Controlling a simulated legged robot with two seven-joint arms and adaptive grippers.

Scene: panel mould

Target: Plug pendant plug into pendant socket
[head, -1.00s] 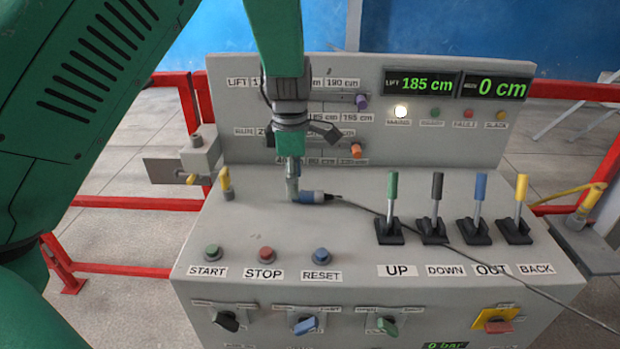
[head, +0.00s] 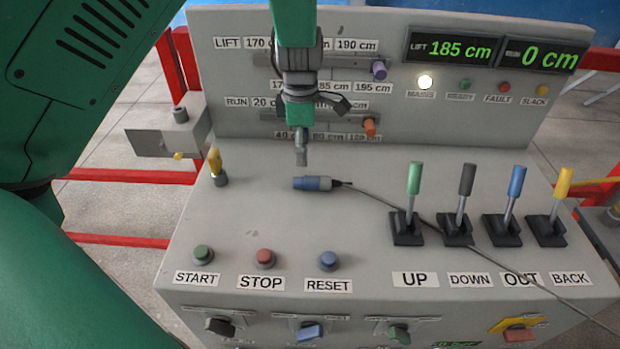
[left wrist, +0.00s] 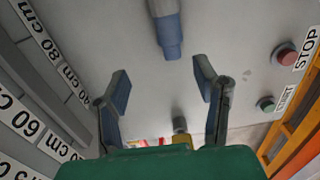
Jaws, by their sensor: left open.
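The pendant plug (head: 318,183), a blue and grey cylinder with a dark cable, lies on the sloping top of the grey console. My left gripper (head: 302,152) is just behind and above the plug's left end in the head view, apart from it. In the left wrist view its two fingers (left wrist: 163,84) stand wide apart with nothing between them. The plug (left wrist: 167,32) shows there beyond the fingertips. I cannot make out a pendant socket for certain. My right gripper is not in view.
The cable runs right past the levers (head: 408,226). A yellow-topped knob (head: 216,168) stands left of the plug. START, STOP and RESET buttons (head: 264,258) sit in front. The upright panel (head: 230,75) with sliders and displays rises behind. Red rails flank the console.

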